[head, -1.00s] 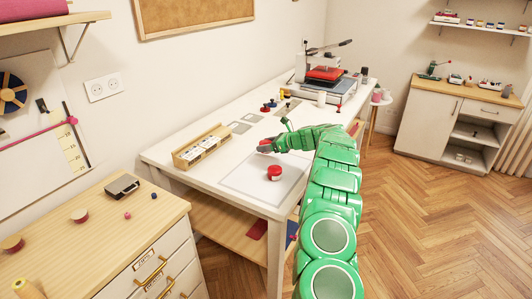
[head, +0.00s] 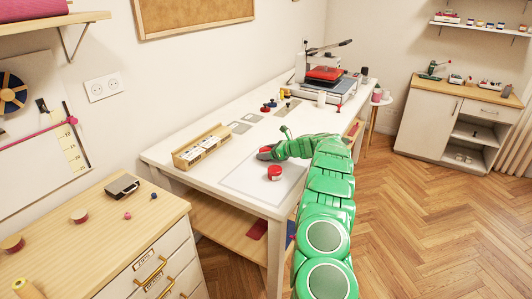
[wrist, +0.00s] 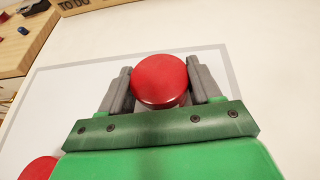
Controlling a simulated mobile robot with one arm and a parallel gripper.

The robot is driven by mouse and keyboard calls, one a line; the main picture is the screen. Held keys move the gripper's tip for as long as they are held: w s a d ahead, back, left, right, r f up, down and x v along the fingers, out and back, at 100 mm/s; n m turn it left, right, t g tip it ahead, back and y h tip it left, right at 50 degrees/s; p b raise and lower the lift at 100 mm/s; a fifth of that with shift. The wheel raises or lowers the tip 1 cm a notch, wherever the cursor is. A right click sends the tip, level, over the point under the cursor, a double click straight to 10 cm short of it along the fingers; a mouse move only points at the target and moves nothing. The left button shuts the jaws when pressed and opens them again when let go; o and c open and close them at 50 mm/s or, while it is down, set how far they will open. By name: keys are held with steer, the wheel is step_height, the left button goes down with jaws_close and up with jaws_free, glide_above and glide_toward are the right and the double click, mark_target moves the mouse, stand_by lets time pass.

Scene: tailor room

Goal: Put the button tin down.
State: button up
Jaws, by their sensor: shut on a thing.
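My gripper (wrist: 160,92) is shut on a round red tin (wrist: 160,78), with one grey finger on each side of it. In the head view my gripper (head: 265,153) is small and partly hidden by my green arm, over the far part of a pale mat (head: 245,183). I cannot tell whether the held tin touches the mat. A second red tin (head: 275,173) with a white label sits on the mat, nearer the front; its edge shows at the lower left of the wrist view (wrist: 38,168).
A wooden box (head: 201,145) with cards stands left of the mat on the white table (head: 170,151). Farther back are spools (head: 268,106), flat grey pieces and a press (head: 325,80). A drawer cabinet (head: 85,243) stands at the front left. The mat's left part is clear.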

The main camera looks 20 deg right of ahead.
steer(key=o, duration=1.2)
